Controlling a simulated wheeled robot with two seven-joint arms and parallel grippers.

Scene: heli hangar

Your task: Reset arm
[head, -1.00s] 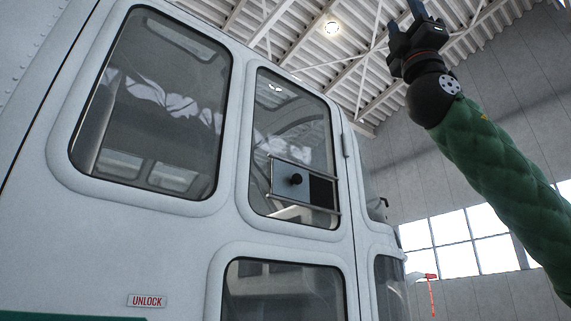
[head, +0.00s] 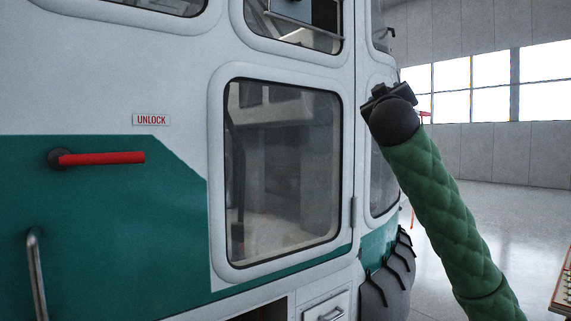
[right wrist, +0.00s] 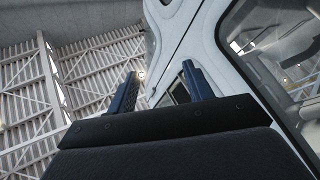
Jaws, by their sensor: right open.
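My right arm, in a green quilted sleeve, comes up from the lower right in the head view. Its gripper (head: 385,92) is raised beside the helicopter, and its fingers are mostly hidden behind the dark wrist. In the right wrist view the two blue fingers (right wrist: 157,92) stand apart with nothing between them, pointing up toward the roof and the helicopter's upper side. My left gripper is not in view.
The white and green helicopter (head: 110,75) fills the left and middle, with a red handle (head: 102,158) under an UNLOCK label (head: 151,119), a grey grab bar (head: 37,275) and a door window (head: 282,170). Open hangar floor (head: 480,225) lies at right. A panel edge (head: 562,295) shows lower right.

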